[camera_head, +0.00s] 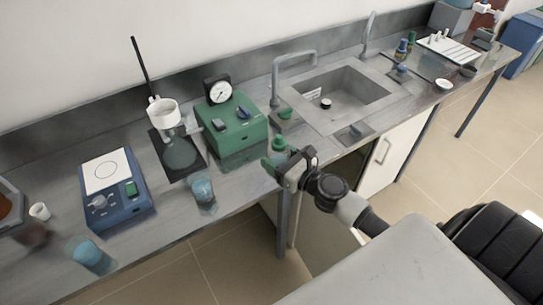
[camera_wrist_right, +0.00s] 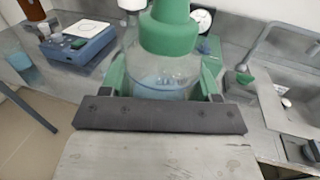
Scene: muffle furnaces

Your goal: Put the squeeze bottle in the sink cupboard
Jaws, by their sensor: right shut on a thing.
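The squeeze bottle (camera_wrist_right: 163,62) has a green cap and a clear body with pale blue liquid in it. It stands upright between the green fingers of my right gripper (camera_wrist_right: 163,88), which is shut on it. In the head view the bottle (camera_head: 281,148) and the right gripper (camera_head: 277,166) are at the counter's front edge, left of the sink. The sink cupboard is below the sink; its white door (camera_head: 392,152) with a handle shows, and a dark gap lies left of it. My arm hides part of the cupboard front. My left gripper is not in view.
The sink (camera_head: 340,97) has a grey faucet (camera_head: 290,68). A green device with a gauge (camera_head: 236,128), a blue hotplate (camera_head: 117,190) and blue beakers (camera_head: 203,190) stand on the counter to the left. A grey table leg (camera_head: 284,225) stands below my gripper.

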